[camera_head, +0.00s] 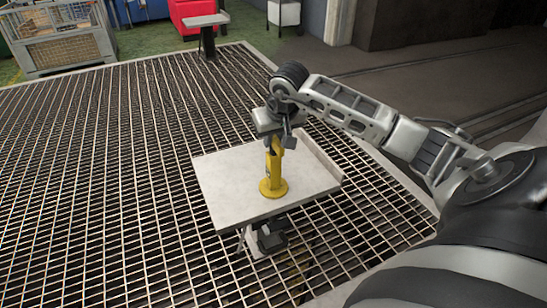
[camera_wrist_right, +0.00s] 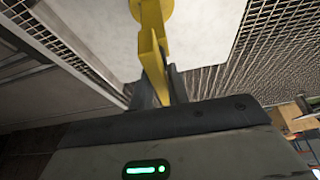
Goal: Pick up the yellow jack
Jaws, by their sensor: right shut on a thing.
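The yellow jack (camera_head: 273,180) stands upright on a light square table top (camera_head: 230,190) in the head view, with its round base down. My right gripper (camera_head: 273,143) is at the top of the jack, and its fingers are shut on the jack's upper part. In the right wrist view the yellow jack (camera_wrist_right: 149,45) runs up from between the dark fingers (camera_wrist_right: 160,88) toward the pale table top (camera_wrist_right: 200,40). From these views I cannot tell whether the base touches the table top. My left gripper is not in view.
The table has a raised edge (camera_head: 313,160) on its right side and stands on a metal grating floor (camera_head: 110,180). A wire crate (camera_head: 62,45), a red object (camera_head: 192,14) and a small stand (camera_head: 207,38) are at the back. The grating to the left is clear.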

